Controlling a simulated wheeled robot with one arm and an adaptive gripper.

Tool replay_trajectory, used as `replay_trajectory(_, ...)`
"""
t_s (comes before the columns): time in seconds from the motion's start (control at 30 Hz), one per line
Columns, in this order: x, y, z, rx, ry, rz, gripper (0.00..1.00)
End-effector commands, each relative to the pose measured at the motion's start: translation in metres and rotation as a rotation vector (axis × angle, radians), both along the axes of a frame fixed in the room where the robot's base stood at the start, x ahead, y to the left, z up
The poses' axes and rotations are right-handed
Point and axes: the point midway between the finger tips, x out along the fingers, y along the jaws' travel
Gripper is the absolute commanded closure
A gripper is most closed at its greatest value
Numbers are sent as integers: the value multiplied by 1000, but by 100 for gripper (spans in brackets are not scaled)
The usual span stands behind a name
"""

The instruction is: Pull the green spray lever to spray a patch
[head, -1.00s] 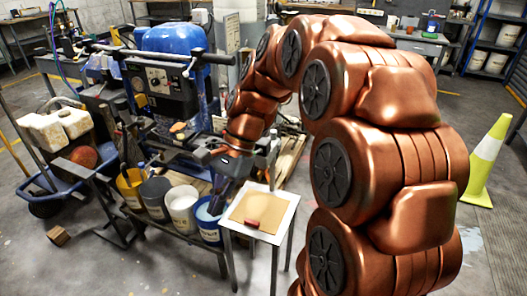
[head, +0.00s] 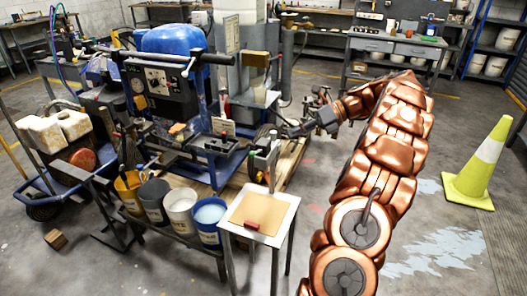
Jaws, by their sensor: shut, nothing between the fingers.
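The line striper, with a blue tank (head: 172,38), a black control box (head: 160,90) and dark handlebars, stands left of centre. My gripper (head: 291,131) is small and dark in the head view. It is shut and empty, up and right of that fitting, apart from the machine.
Several buckets, including a yellow one (head: 130,188) and a blue one (head: 210,218), stand on a low bench left of the table. A blue cart (head: 70,178) is at left. A yellow-green cone (head: 478,172) stands at right. The floor between table and cone is mostly clear.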

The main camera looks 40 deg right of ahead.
Motion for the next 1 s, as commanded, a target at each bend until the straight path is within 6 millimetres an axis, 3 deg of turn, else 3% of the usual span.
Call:
replay_trajectory(0.1,-6,-25,-6,39,30,-62,100)
replay_trajectory(0.23,-9,-34,-7,59,43,-87,100)
replay_trajectory(0.63,-9,-34,-8,62,46,-88,100)
replay_trajectory(1.0,-1,-21,-17,60,44,-86,100)
